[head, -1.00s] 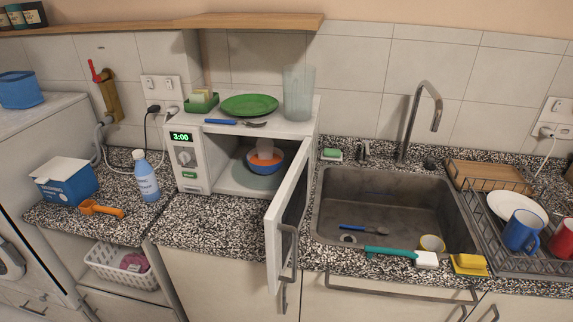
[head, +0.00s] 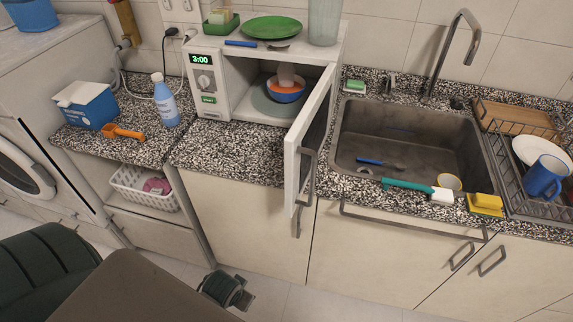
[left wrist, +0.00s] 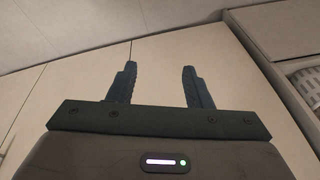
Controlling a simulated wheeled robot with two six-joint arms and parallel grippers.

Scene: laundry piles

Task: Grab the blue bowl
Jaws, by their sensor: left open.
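The blue bowl (head: 284,96) sits inside the open white microwave (head: 212,112), on its round plate. Something orange is in the bowl and a pale upright object stands at it; I cannot tell what that is. The microwave door (head: 305,150) stands open toward me, to the right of the bowl. My left gripper (head: 246,290) is low near the floor in front of the cabinets, well below and left of the microwave door. In the left wrist view its fingers (left wrist: 159,70) are apart with nothing between them, facing cabinet fronts. My right gripper is not in view.
The counter (head: 230,150) before the microwave is clear. A blue box (head: 88,108), orange scoop (head: 122,132) and blue-white bottle (head: 165,102) stand left. A green plate (head: 271,27) lies on top of the microwave. The sink (head: 410,150) and dish rack (head: 530,180) are right.

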